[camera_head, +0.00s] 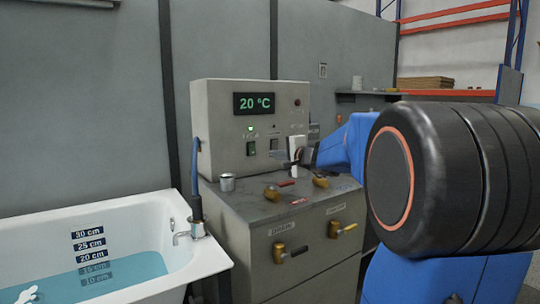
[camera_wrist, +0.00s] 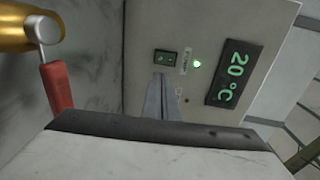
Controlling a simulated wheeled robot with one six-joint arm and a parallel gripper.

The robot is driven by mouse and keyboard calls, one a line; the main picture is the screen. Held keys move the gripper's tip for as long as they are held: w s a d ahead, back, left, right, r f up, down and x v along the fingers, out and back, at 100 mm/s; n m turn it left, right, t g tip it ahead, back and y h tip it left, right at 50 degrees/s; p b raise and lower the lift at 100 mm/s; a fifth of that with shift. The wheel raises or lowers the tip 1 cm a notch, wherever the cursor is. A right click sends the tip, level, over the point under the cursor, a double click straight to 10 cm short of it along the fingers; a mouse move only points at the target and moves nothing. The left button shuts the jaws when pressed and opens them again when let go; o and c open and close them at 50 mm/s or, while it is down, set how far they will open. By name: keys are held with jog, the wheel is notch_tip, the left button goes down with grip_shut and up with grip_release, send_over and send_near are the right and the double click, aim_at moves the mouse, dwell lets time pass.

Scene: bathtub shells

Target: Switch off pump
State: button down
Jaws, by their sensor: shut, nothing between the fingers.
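The grey control box (camera_head: 225,110) stands on a cabinet and shows a lit green "20 °C" display (camera_head: 260,103). A green lamp (camera_head: 250,128) glows below the display, with a dark rocker switch (camera_head: 250,148) under it. In the wrist view, which is turned sideways, the switch (camera_wrist: 165,57) sits beside a small label that seems to read PUMP and the lit lamp (camera_wrist: 197,64). My gripper (camera_wrist: 160,77) is shut and empty, its tips pointing at the panel just short of the switch in the picture. Contact cannot be told. A second switch (camera_head: 274,145) is to the right.
A white bathtub (camera_head: 140,225) with water is at lower left.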

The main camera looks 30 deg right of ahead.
aim_at(254, 152)
jog(key=w, duration=0.4)
jog(key=w+f, duration=0.1)
jog(key=w, duration=0.7)
jog(key=shift+w+a+f, duration=0.2)
jog(key=shift+a+f, duration=0.05)
jog(key=shift+f, duration=0.1)
jog(key=shift+w+f, duration=0.1)
jog(key=shift+w, duration=0.05)
jog(key=s+r, duration=0.2)
jog(key=s, duration=1.5)
jog(key=shift+s+d+r, duration=0.15)
jog(key=shift+d+r, duration=0.05)
jog(key=shift+d, duration=0.1)
